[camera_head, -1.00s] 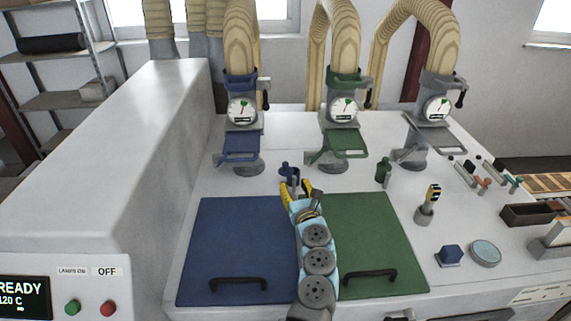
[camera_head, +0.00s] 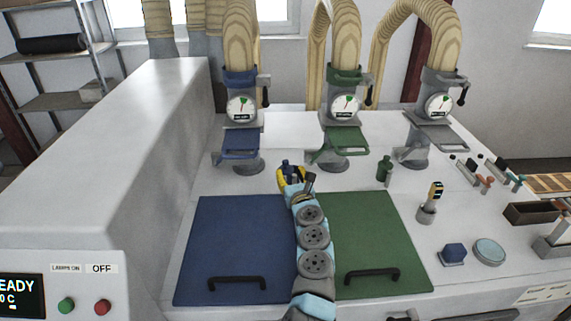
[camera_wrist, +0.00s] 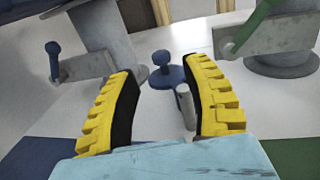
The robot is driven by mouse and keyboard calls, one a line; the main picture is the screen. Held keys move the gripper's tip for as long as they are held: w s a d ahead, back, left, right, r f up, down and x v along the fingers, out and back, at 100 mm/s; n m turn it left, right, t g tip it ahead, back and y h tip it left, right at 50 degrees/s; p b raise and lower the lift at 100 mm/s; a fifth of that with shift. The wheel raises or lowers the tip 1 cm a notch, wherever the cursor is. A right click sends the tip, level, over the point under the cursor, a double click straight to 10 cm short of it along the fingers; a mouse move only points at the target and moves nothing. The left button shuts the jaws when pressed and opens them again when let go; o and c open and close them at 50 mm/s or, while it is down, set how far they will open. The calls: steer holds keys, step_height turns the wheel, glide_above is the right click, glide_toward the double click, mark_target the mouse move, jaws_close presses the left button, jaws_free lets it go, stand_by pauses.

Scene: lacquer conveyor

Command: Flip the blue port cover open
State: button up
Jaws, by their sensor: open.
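The blue port cover (camera_head: 240,143) is a flat blue flap on the foot of the left duct, beneath its gauge. It appears closed down, but its exact tilt is unclear. My gripper (camera_head: 291,178) has yellow fingers and is open and empty, to the right of and in front of this flap, apart from it. In the wrist view my gripper (camera_wrist: 166,95) faces a small blue knob (camera_wrist: 165,72) on a round base, just beyond the fingertips. A blue-tipped lever (camera_wrist: 53,50) stands on the grey port at left.
A green flap (camera_head: 344,140) sits on the middle duct. A green knob (camera_head: 384,168) stands to the right. A blue panel (camera_head: 240,235) and a green panel (camera_head: 366,235) with dark handles lie in front. White tabletop is clear between knobs and ducts.

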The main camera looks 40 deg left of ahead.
mark_target(286, 163)
steer(key=shift+w+a+r, duration=0.1)
steer(key=shift+w+a, duration=0.15)
steer(key=shift+a, duration=0.05)
steer(key=shift+w+a+f+b, duration=0.3)
steer(key=shift+w+a+b, duration=0.1)
steer(key=shift+a+b, duration=0.35)
steer(key=shift+w+a+r+b, duration=0.25)
steer(key=shift+w+a+b, duration=0.1)
steer(key=shift+w+a, duration=0.1)
steer(key=shift+w+a+f+b, duration=0.2)
steer(key=shift+a+b, duration=0.2)
steer(key=shift+b, duration=0.1)
steer(key=shift+b+x, duration=0.65)
steer(key=shift+x, duration=0.15)
steer(key=shift+w+r, duration=0.15)
steer(key=shift+r, duration=0.05)
